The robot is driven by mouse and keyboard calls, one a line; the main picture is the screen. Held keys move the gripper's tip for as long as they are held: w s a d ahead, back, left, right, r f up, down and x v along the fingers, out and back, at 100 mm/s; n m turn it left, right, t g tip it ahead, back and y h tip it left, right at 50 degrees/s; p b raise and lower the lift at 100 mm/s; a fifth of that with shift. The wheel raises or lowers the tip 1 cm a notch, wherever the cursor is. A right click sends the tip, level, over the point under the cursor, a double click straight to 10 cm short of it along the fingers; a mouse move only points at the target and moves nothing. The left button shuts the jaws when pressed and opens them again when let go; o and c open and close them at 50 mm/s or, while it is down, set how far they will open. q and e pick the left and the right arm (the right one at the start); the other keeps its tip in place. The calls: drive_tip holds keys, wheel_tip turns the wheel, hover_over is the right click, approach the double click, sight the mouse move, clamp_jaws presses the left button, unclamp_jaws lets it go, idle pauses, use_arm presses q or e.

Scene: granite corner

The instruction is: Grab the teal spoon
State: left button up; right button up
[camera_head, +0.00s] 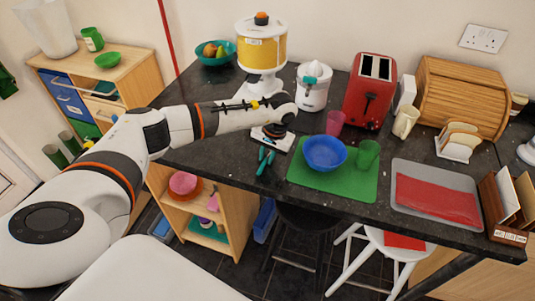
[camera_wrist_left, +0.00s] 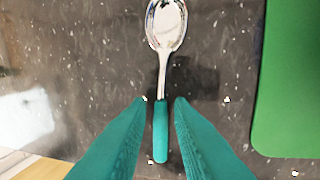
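The teal spoon (camera_wrist_left: 161,128) lies on the dark speckled counter, seen in the left wrist view with its metal bowl at the top and its teal handle pointing down. My left gripper (camera_wrist_left: 160,103) is open, with one teal finger on each side of the handle and a gap on both sides. In the head view my left gripper (camera_head: 266,160) points down over the counter, left of the green mat, and I cannot make out the spoon there. Whether the fingertips are level with the handle or above it is hard to tell. My right gripper is not in view.
The green mat (camera_head: 300,177) with a blue bowl (camera_head: 325,152) and green cup (camera_head: 367,154) lies right of the gripper. A grey tray (camera_head: 402,167) with a red cloth is farther right. A white juicer (camera_head: 314,88) and red toaster (camera_head: 370,92) stand behind.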

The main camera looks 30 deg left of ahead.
use_arm(q)
drive_tip(key=shift+f, duration=0.25)
clamp_jaws()
drive_tip(key=shift+r, duration=0.1)
